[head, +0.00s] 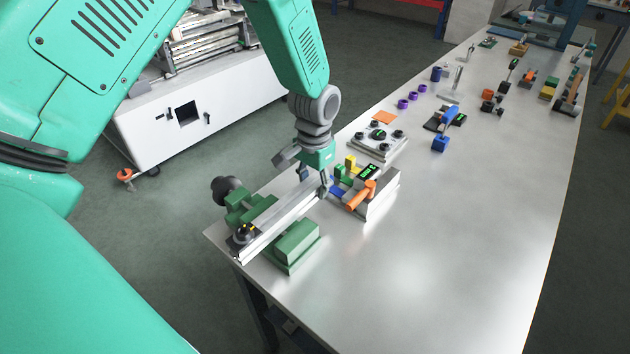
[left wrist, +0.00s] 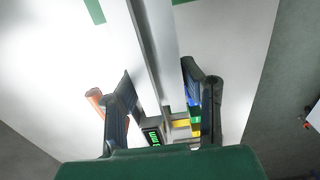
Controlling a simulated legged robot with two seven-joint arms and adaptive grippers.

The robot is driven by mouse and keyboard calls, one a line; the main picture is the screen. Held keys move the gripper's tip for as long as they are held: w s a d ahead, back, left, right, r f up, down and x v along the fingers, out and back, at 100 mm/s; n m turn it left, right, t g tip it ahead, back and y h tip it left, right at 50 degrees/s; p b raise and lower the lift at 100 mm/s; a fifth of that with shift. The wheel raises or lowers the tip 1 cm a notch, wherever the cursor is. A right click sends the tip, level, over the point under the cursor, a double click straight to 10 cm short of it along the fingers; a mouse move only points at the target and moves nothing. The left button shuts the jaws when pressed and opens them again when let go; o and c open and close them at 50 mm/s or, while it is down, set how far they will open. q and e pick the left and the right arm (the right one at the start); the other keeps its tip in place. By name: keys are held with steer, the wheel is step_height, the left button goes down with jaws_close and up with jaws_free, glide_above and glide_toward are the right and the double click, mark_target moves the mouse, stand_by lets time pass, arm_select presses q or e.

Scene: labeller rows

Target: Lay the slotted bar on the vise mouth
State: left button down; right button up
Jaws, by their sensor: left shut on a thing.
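The slotted bar (head: 283,222) is a long silver bar. It runs from my left gripper (head: 315,187) down-left across the green vise (head: 297,245), between the vise's two green blocks. I cannot tell whether it touches the vise or is just above it; it hides the mouth. My left gripper is shut on the bar near its far end. In the left wrist view the bar (left wrist: 153,40) passes between the two fingers (left wrist: 160,85), and bits of green vise (left wrist: 95,10) show at the top edge. My right gripper is not in view.
A grey block with an orange handle (head: 362,195) and a small green display stands right beside the gripper. A plate with black knobs (head: 378,140) is behind it. Several small parts line the table's far end. The table's right front (head: 430,260) is clear.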

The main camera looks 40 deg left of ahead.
arm_select(q)
steer(key=shift+a+f, duration=0.15)
steer(key=shift+f, duration=0.25)
steer(key=shift+a+f+b, duration=0.35)
steer(key=shift+f, duration=0.2)
steer(key=shift+a+f+b, duration=0.3)
steer(key=shift+f, duration=0.25)
steer(key=shift+d+f, duration=0.2)
steer(key=shift+f, duration=0.3)
steer(key=shift+d+f+b, duration=0.45)
steer(key=shift+f+b, duration=0.2)
steer(key=shift+b, duration=0.05)
steer(key=shift+a+f, duration=0.2)
steer(key=shift+f, duration=0.05)
steer(key=shift+a+f, duration=0.15)
steer(key=shift+a, duration=0.2)
steer(key=c, duration=1.2)
jaws_free()
steer(key=shift+d, duration=0.15)
steer(key=shift+o, duration=1.2)
steer(key=shift+d, duration=0.3)
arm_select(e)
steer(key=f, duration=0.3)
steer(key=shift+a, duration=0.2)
